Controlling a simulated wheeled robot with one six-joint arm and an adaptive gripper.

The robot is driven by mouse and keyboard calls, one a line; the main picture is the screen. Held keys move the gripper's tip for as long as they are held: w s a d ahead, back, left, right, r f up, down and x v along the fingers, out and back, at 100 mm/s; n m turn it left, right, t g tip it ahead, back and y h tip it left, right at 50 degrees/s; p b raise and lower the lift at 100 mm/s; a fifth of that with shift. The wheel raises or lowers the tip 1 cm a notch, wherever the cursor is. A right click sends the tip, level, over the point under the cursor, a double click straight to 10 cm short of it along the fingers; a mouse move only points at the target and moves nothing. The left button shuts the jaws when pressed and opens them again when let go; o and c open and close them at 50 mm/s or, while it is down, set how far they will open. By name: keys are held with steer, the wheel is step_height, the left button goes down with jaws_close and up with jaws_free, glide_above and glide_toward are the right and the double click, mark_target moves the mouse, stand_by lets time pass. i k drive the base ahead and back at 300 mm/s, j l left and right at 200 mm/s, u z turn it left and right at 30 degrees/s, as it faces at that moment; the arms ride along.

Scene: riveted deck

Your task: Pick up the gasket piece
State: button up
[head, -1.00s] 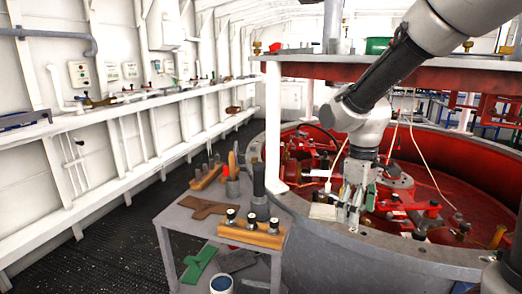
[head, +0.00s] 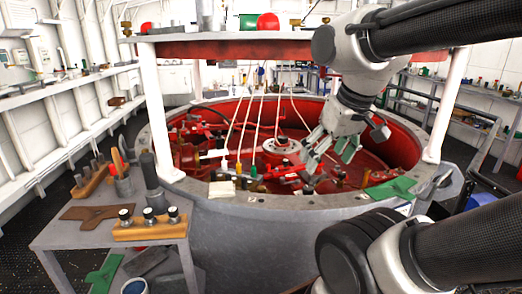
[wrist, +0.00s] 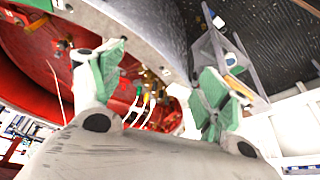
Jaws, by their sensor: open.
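A flat brown cut piece (head: 93,213) lies on the small grey table at the left of the head view. A flat green piece (head: 105,272) is on the shelf beneath, and another green piece (head: 390,189) lies on the basin's rim. I cannot tell for sure which is the gasket piece. My gripper (head: 326,150) hangs over the red basin, well to the right of the table. Its jaws, with green pads, stand apart and empty in the wrist view (wrist: 162,78).
The grey table (head: 60,236) also bears wooden blocks with dark knobs. The round basin (head: 250,225) has a grey rim and red fittings inside. A white post (head: 442,110) stands right of my gripper. Dark open floor shows at the left.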

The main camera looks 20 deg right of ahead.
mark_target(401, 184)
steer(key=z, duration=1.55)
steer(key=i+l+u, duration=0.1)
steer(key=l+u, duration=0.35)
steer(key=i+l+u, duration=0.1)
steer(key=l+u, duration=0.35)
steer(key=j, duration=0.1)
